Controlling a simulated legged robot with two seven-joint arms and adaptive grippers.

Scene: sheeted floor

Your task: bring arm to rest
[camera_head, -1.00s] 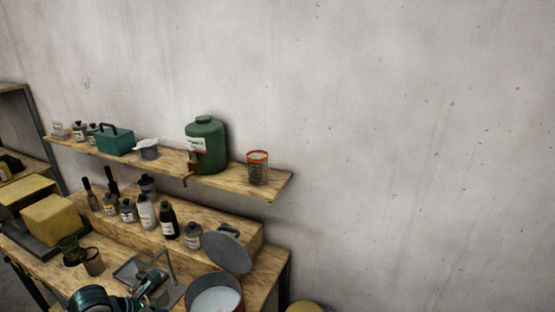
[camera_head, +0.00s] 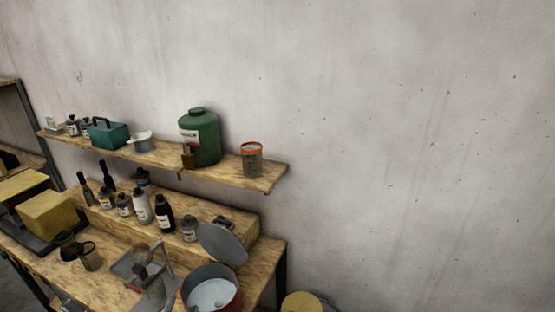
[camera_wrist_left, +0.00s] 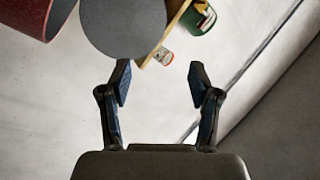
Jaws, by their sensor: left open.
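In the left wrist view my left gripper (camera_wrist_left: 158,78) is open, with its two fingers apart and nothing between them. Past the fingertips are a round grey lid (camera_wrist_left: 122,25), part of a red pot (camera_wrist_left: 28,14) and the wall. I cannot make out the left fingers clearly in the head view. There the red pot (camera_head: 237,301) stands on the bench at the bottom, with the lid (camera_head: 222,244) tilted behind it. My right gripper is not in view.
The wooden bench (camera_head: 107,240) carries several bottles, a metal tray (camera_head: 125,266) and yellow blocks (camera_head: 47,215). A shelf (camera_head: 222,173) above holds a green canister (camera_head: 203,145), an orange-rimmed jar (camera_head: 252,162) and a teal box (camera_head: 110,135). The wall at right is bare.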

